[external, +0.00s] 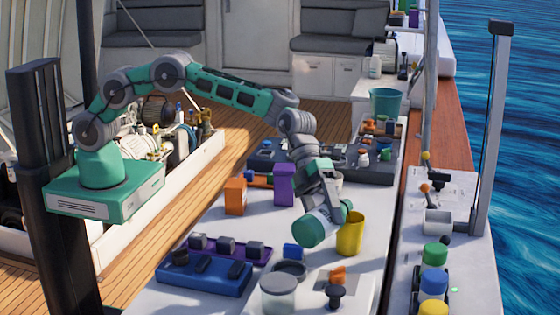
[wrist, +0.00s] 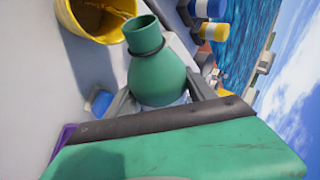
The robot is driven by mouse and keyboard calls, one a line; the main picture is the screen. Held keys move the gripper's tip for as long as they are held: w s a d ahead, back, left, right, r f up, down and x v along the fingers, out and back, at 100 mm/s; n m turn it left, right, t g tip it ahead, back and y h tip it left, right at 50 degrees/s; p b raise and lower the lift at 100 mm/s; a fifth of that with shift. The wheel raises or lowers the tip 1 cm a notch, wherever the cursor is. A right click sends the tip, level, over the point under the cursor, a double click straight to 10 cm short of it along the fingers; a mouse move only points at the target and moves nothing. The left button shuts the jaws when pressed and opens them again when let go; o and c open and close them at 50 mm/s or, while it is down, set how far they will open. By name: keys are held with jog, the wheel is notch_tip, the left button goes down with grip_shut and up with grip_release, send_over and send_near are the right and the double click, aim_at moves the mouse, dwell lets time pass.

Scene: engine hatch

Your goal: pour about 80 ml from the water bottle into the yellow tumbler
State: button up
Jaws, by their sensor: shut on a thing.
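The water bottle (external: 316,228) is teal-green with a narrow neck. It lies tilted well over, its neck toward the right, by the rim of the yellow tumbler (external: 352,236). My gripper (external: 327,197) is shut on the bottle from above. In the wrist view the bottle (wrist: 158,78) sits between the fingers of my gripper (wrist: 162,98), its neck close beside the tumbler (wrist: 72,18). The tumbler stands upright on the white counter.
A lidded jar (external: 279,294), a dark round dish (external: 290,269) and a blue tray (external: 205,278) stand in front. Orange (external: 235,196) and purple (external: 284,184) boxes stand behind the bottle. A dark tool tray (external: 376,168) lies farther back. Bare counter (external: 205,228) shows left of the bottle.

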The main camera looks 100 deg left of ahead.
jog(key=shift+r+h+p, duration=0.4)
jog(key=shift+r+p, duration=0.05)
dwell(0.5)
jog(key=shift+s+d, duration=0.15)
jog(key=shift+d, duration=0.2)
dwell(0.4)
jog(key=b, duration=0.1)
jog(key=f+y+b, duration=0.1)
jog(key=f, duration=0.1)
jog(key=shift+s+d+f+y+b, duration=0.15)
jog(key=shift+s+f+y+b, duration=0.15)
jog(key=shift+b, duration=0.1)
jog(key=shift+s+d+r+m+t+y+p, duration=0.2)
jog(key=shift+r+m+t+y+p, duration=0.1)
jog(key=shift+r+m+y+p, duration=0.15)
jog(key=shift+w+a+f+m+y, duration=0.15)
jog(key=shift+a+f+m+y, duration=0.15)
jog(key=shift+y, duration=0.25)
jog(key=shift+d+t, duration=0.1)
jog(key=shift+t, duration=0.2)
dwell(0.4)
